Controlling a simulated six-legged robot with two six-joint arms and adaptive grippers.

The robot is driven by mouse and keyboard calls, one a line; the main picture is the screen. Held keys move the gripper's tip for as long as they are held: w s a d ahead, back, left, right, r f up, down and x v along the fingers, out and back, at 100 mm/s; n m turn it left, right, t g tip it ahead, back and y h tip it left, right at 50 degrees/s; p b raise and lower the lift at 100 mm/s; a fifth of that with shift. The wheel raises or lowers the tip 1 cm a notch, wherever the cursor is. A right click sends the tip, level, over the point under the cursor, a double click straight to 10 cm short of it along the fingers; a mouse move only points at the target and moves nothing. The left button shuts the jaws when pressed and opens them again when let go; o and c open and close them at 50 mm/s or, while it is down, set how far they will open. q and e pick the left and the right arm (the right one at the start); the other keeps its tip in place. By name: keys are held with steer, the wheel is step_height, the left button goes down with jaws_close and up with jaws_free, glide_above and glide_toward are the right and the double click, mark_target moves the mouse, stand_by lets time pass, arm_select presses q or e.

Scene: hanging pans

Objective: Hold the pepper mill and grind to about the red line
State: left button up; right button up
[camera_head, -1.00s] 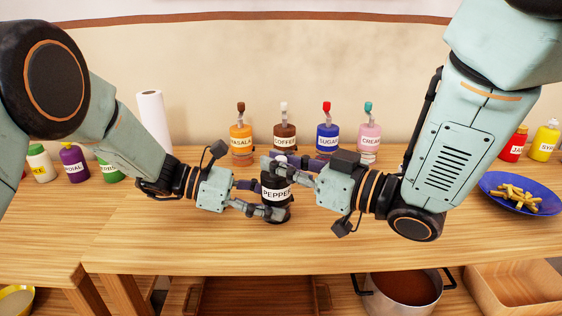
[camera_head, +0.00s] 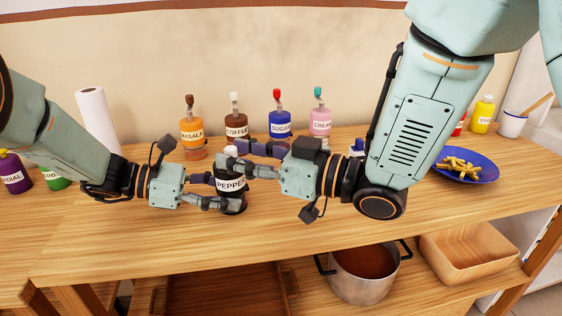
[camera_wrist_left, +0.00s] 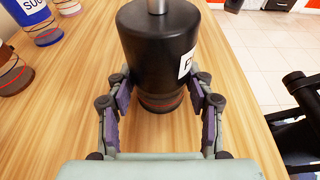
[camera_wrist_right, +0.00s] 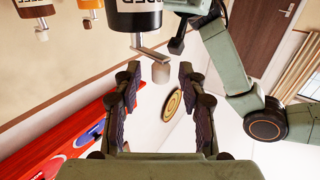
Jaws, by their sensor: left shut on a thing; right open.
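The pepper mill (camera_head: 230,184) is a black bottle with a white PEPPER label, upright at the wooden table. My left gripper (camera_head: 226,196) is shut around its lower body. In the left wrist view the mill (camera_wrist_left: 160,55) stands between both fingers (camera_wrist_left: 160,92), with a red line (camera_wrist_left: 160,103) low on it. In the right wrist view, a metal crank with a pale knob (camera_wrist_right: 160,73) projects from the mill (camera_wrist_right: 135,12). My right gripper (camera_wrist_right: 155,78) is open with the knob between its fingertips. In the head view the right gripper (camera_head: 238,158) partly hides the mill's top.
Behind stand the masala (camera_head: 192,131), coffee (camera_head: 236,127), sugar (camera_head: 280,124) and cream (camera_head: 320,122) bottles. A blue plate of fries (camera_head: 488,172) is at the right, a paper roll (camera_head: 96,120) at the left. A pot (camera_head: 362,280) is on the shelf below.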

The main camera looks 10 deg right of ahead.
steer(key=v, duration=1)
stand_by(0.3)
steer(key=shift+s, duration=0.1)
stand_by(0.8)
arm_select(q)
steer(key=o, duration=1.3)
steer(key=shift+c, duration=0.2)
steer(key=v, duration=1.2)
steer(key=shift+d, duration=0.15)
